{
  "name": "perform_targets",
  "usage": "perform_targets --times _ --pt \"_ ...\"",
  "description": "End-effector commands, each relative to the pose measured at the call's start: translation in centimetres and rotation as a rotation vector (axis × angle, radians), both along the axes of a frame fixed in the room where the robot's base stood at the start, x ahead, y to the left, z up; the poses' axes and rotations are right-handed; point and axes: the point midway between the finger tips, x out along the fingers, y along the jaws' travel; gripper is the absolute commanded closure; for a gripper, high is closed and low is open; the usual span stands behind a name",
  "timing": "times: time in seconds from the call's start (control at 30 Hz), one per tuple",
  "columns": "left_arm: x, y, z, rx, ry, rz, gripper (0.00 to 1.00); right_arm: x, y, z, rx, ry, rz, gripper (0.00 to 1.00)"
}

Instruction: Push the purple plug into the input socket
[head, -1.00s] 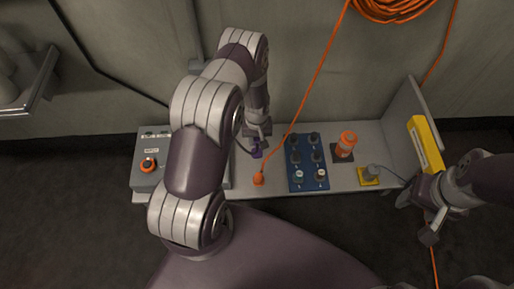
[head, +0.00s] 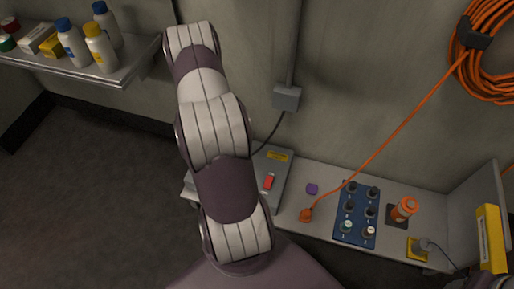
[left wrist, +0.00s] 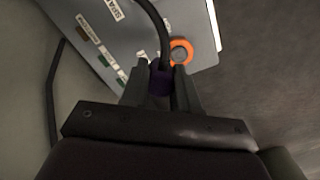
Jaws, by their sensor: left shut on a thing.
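The purple plug (left wrist: 160,84) is between the fingers of my left gripper (left wrist: 161,80) in the left wrist view, with a dark cable rising from it. The gripper is shut on it, over or near the grey box (left wrist: 130,28). In the head view, my own arm hides the left gripper and part of the grey box (head: 272,165). I cannot pick out the input socket; small labels and coloured marks show on the box, partly blurred. Whether the plug touches the box is unclear. My right gripper is not clearly in view.
An orange ring (left wrist: 181,52) is on the box beside the plug. A red switch (head: 268,182), a small purple square (head: 312,189), an orange plug (head: 306,215), a blue knob panel (head: 356,213) and an orange-topped item (head: 404,208) are along the bench.

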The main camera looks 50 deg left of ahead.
Motion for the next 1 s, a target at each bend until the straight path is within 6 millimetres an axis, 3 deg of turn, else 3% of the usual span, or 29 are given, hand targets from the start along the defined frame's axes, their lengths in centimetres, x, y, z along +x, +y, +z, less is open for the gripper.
perform_targets --times 0.1,0.2,0.7,1.0 --pt "-2.5 0.9 0.7 0.0 0.0 0.072 1.0 0.0 0.0 0.0 0.0 0.0 0.0 0.41" --pt "-3.3 1.0 0.6 -0.001 0.0 0.093 1.0 0.0 0.0 0.0 0.0 0.0 0.0 0.41" --pt "-3.3 1.1 -4.3 -0.001 0.0 0.093 1.0 0.0 0.0 0.0 0.0 0.0 0.0 0.41" --pt "-3.3 1.1 -5.0 0.001 0.0 0.092 1.0 0.0 0.0 0.0 0.0 0.0 0.0 0.41"
